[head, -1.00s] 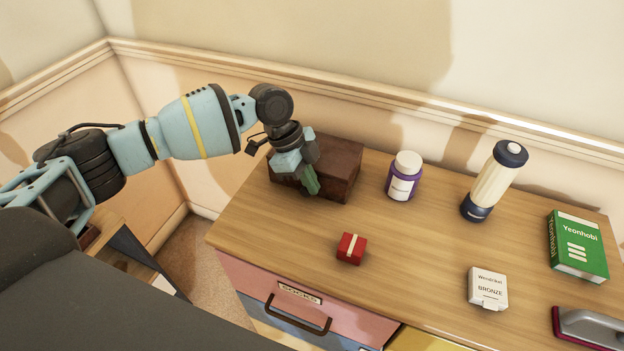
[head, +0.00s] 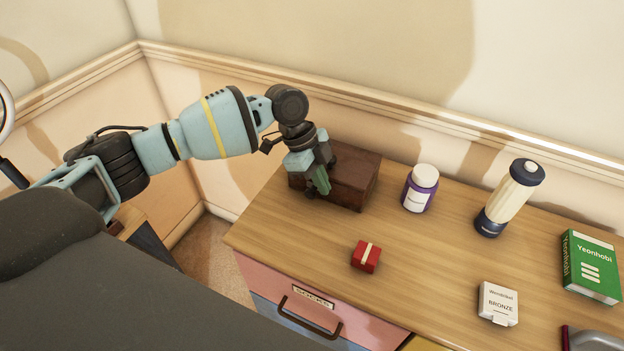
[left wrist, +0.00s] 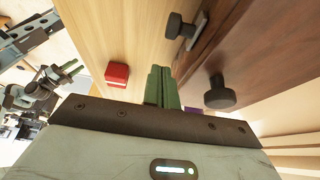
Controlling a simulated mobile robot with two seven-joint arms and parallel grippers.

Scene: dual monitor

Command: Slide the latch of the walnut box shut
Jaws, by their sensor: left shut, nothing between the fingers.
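The walnut box (head: 355,180) is a dark reddish-brown box at the back left of the wooden top. It also shows in the left wrist view (left wrist: 245,45). There, two dark knobs stand out from its side: one knob (left wrist: 221,95) near the fingers, another knob (left wrist: 176,26) by a metal plate. I cannot tell which belongs to the latch. My left gripper (head: 322,185) is shut and empty at the box's front left, hiding part of that side. Its green fingers (left wrist: 161,86) point down beside the near knob, with a gap visible. My right gripper (left wrist: 72,69) shows small in the left wrist view.
A red box with a pale band (head: 366,257) lies in front of the walnut box. A purple bottle (head: 420,190), a blender-like bottle (head: 510,198), a white box (head: 498,303) and a green box (head: 590,265) stand to the right. Bare wood lies between them.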

